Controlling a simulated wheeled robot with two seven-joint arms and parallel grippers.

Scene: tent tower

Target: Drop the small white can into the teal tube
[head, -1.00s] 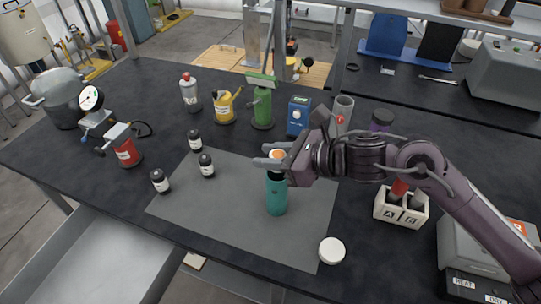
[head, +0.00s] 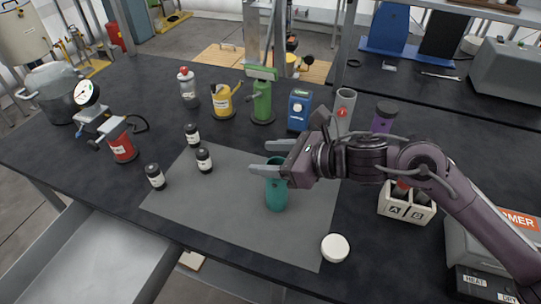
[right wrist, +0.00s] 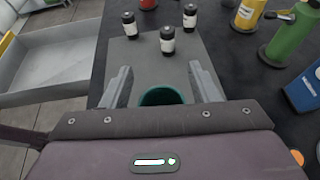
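The teal tube (head: 276,194) stands upright on the grey mat (head: 215,205). My right gripper (head: 270,156) is open at the tube's mouth, with nothing seen between its fingers. In the right wrist view, the tube's dark open mouth (right wrist: 161,96) lies between the two spread fingers. The small white can is not visible now, and the tube's inside is too dark and too covered to show it. My left gripper is not in view.
Several dark vials (head: 204,160) stand on and beside the mat. A round white lid (head: 335,247) lies at its front right corner. A grey tube (head: 344,108), a purple jar (head: 384,117) and an A/B rack (head: 406,205) stand near my right arm.

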